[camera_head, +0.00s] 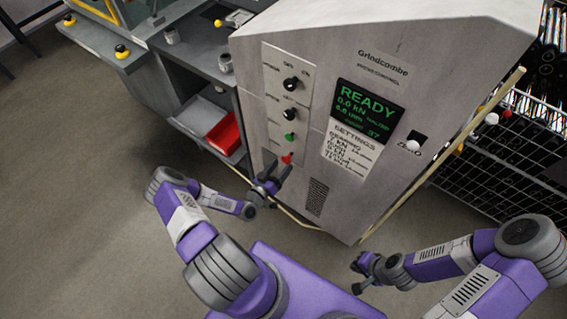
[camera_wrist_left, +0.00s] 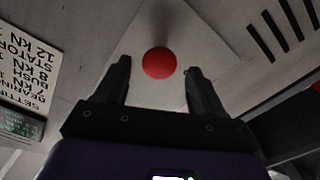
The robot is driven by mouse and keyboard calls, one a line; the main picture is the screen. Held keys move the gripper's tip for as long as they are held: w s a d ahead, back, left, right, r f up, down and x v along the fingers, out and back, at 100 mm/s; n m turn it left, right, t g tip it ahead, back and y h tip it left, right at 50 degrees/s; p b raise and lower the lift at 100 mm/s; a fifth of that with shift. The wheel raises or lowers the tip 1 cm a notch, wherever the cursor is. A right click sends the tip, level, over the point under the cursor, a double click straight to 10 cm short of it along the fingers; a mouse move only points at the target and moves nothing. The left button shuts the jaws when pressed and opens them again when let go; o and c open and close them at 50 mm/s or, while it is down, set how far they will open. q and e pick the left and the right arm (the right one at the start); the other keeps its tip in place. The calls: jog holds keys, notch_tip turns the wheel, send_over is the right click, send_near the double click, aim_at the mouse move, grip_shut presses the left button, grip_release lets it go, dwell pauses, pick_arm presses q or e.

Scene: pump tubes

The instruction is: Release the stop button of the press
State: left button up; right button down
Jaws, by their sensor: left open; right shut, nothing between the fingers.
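The press (camera_head: 340,90) is a large grey cabinet labelled Grindcombe. The stop button (camera_head: 287,158) is red and sits lowest on the light control panel (camera_head: 272,112) on its front. In the left wrist view the red button (camera_wrist_left: 159,63) appears round, between and just beyond the fingertips. My left gripper (camera_head: 276,170) is open just in front of the button; the wrist view shows its fingers (camera_wrist_left: 158,72) spread on either side, with no clear contact. My right gripper (camera_head: 357,276) is shut and empty, low to the right, away from the panel.
Above the red button are a green button (camera_head: 290,137) and two black knobs (camera_head: 291,84). The display (camera_head: 362,110) reads READY. A white knob (camera_head: 412,146) is at the right. A red bin (camera_head: 223,133) is on the left shelf; a wire rack (camera_head: 510,150) stands right.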

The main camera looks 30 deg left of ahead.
pick_arm(q)
jog(key=s, duration=0.4)
jog(key=shift+s+a, duration=0.2)
jog(key=shift+s, duration=0.2)
jog(key=s+d+f+m+g+h, duration=0.1)
jog(key=s+d+g+h, duration=0.1)
jog(key=d+g, duration=0.4)
jog(key=s+d+f+m+g+h, duration=0.1)
jog(key=d+g, duration=0.5)
jog(key=d, duration=0.6)
jog(key=shift+s+h, duration=0.5)
jog(key=shift+s, duration=0.05)
jog(key=s+d+r+g, duration=0.1)
jog(key=s+g, duration=0.1)
jog(key=s, duration=0.1)
jog(key=s+d+r+g+y, duration=0.1)
jog(key=s, duration=0.2)
jog(key=s+d+r+g, duration=0.1)
jog(key=s+g, duration=0.1)
jog(key=s, duration=0.1)
jog(key=shift+r+g, duration=0.2)
jog(key=shift+g, duration=0.1)
jog(key=shift+c, duration=0.3)
